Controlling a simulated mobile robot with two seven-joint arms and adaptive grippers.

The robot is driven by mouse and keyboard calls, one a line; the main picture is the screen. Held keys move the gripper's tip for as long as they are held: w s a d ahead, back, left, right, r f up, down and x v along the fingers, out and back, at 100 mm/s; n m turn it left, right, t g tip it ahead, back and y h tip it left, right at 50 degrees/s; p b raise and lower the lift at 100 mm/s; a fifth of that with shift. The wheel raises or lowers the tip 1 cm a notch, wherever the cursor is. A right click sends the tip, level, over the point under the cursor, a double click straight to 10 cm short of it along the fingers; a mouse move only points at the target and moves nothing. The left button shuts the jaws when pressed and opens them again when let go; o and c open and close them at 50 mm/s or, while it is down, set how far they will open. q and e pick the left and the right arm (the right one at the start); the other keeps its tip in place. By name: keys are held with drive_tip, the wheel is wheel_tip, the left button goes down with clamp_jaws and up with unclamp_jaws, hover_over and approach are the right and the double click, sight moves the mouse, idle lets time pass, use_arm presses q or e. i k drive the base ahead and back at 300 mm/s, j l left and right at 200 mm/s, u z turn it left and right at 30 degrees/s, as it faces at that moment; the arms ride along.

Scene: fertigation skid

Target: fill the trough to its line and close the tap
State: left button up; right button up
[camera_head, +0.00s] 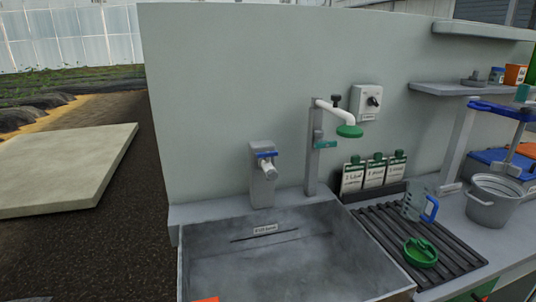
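The trough (188,262) is a grey open basin at the bottom centre. A dark line (262,237) runs along its inner back wall under a small white label (265,229). I see no clear water surface in it. A grey tap (263,182) with a blue lever (266,155) stands at the trough's back edge, its short spout pointing forward. No stream shows from it. To its right a post carries a white pipe with a green shower head (349,131) and a teal handle (326,144). Neither of my grippers is in view.
A slatted drain rack (385,235) right of the trough holds a clear jug with a blue handle (420,205) and a green round item (420,252). A metal bucket (492,200) stands further right. Three labelled green-capped bottles (374,175) and a wall box (367,101) are behind.

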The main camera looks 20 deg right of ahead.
sight(267, 155)
drive_tip(key=i+j+z, duration=0.1)
drive_tip(key=j+z, duration=1.05)
drive_tip(key=k+j+z, duration=0.1)
drive_tip(key=j+z, duration=0.3)
drive_tip(key=k+j, duration=0.25)
drive_tip(key=j, duration=0.2)
drive_tip(key=i+l, duration=0.25)
drive_tip(key=l, duration=0.15)
